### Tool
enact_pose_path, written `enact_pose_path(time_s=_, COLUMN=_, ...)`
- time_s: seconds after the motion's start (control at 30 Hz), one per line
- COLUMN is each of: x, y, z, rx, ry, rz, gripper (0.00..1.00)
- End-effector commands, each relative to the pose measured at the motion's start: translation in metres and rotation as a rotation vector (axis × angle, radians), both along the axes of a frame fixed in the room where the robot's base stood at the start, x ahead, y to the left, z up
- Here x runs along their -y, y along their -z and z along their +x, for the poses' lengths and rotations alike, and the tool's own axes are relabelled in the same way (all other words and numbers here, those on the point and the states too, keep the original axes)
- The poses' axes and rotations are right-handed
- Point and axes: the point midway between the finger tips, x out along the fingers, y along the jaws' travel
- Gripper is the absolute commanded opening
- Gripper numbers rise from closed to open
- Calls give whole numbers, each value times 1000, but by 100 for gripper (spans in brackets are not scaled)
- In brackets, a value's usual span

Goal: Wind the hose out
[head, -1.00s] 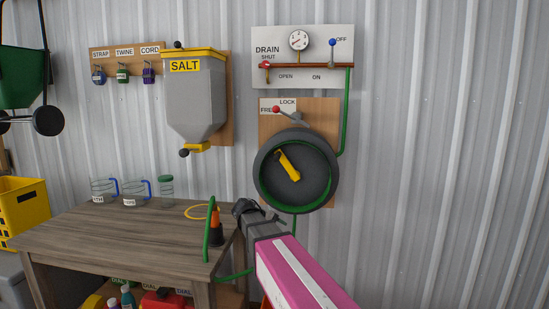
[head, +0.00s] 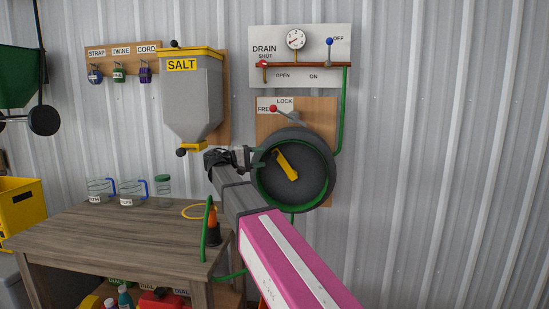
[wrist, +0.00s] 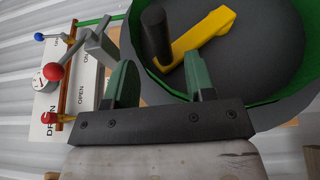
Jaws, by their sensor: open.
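The hose reel (head: 318,200) is a dark round drum on a wooden board, with green hose (wrist: 284,92) around the inside of its rim. A yellow crank (head: 287,165) lies across its face; in the wrist view its black knob (wrist: 156,38) stands out. The red-tipped lock lever (head: 273,109) points toward FREE. My gripper (head: 254,157) is open and empty at the drum's left edge. In the wrist view, its green fingers (wrist: 161,80) are spread, with the knob ahead between them, apparently not gripped. Green hose (head: 207,232) also hangs by the table's right edge, near an orange-and-black piece (head: 214,228).
Above the reel is a drain board (head: 299,82) with a gauge, a red lever by SHUT and a blue-tipped lever (head: 329,43) by OFF. A salt hopper (head: 190,100) hangs left. The wooden table (head: 110,230) holds jars and a yellow ring. The wall at right is clear.

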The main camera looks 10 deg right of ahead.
Motion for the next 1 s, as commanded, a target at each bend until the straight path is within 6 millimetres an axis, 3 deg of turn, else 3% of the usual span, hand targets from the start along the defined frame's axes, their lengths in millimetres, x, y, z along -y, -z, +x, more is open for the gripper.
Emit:
enact_pose_path(time_s=0.1, x=23, y=0, z=1, rx=0, ry=2, rz=0, gripper=50)
enact_pose_path(time_s=0.3, x=49, y=-1, z=4, rx=0, ry=0, rz=1, gripper=50)
enact_pose_path(time_s=0.77, x=61, y=-1, z=5, rx=0, ry=-1, rz=1, gripper=50)
enact_pose_path(time_s=0.83, x=61, y=-1, z=5, rx=0, ry=-1, rz=1, gripper=34)
enact_pose_path(time_s=0.93, x=61, y=-1, z=5, rx=0, ry=-1, rz=1, gripper=1)
enact_pose_path(time_s=1.0, x=61, y=-1, z=5, rx=0, ry=-1, rz=1, gripper=0)
